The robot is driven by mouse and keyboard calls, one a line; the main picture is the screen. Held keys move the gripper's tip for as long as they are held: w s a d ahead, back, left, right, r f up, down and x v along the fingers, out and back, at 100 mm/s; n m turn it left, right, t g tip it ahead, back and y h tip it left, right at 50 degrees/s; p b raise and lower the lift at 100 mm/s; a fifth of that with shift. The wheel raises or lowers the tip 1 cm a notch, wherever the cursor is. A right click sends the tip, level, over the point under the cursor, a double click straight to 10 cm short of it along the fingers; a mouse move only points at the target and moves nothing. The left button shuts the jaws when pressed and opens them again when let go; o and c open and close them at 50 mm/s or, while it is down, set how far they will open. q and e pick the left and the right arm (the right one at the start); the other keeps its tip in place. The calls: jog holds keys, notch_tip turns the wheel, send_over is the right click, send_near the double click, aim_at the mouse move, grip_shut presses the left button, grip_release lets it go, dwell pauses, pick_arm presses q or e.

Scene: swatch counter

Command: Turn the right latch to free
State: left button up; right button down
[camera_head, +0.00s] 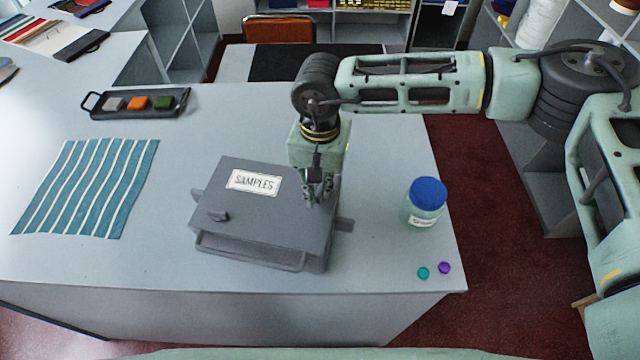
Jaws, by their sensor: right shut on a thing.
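A grey box (262,222) labelled SAMPLES sits on the counter with its lid closed. A small dark latch (216,215) shows on the left part of its lid. My right gripper (318,198) points down at the right part of the lid, shut on the right latch. The fingers hide most of that latch, so I cannot tell how it is turned. My left gripper is not in view.
A jar with a blue lid (428,194) stands right of the box. A teal button (423,273) and a purple button (444,267) lie near the counter's front right corner. A striped cloth (88,187) and a black tray (135,104) with coloured blocks are at left.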

jog(key=shift+f+b, duration=0.2)
jog(key=shift+b, duration=0.15)
jog(key=m+b, duration=0.2)
jog(key=b, duration=0.2)
jog(key=m+b, duration=0.2)
jog(key=b, duration=0.2)
jog(key=shift+f+m, duration=0.2)
jog(key=shift+m, duration=0.2)
jog(key=m+b, duration=0.7)
jog(key=b, duration=0.2)
jog(key=shift+r, duration=0.2)
jog(key=m+b, duration=0.2)
jog(key=shift+m, duration=0.4)
jog(key=shift+r+m+b, duration=0.2)
jog(key=shift+m+b, duration=0.9)
jog(key=shift+m, duration=0.4)
jog(key=c, duration=1.8)
grip_release()
jog(key=shift+c, duration=0.2)
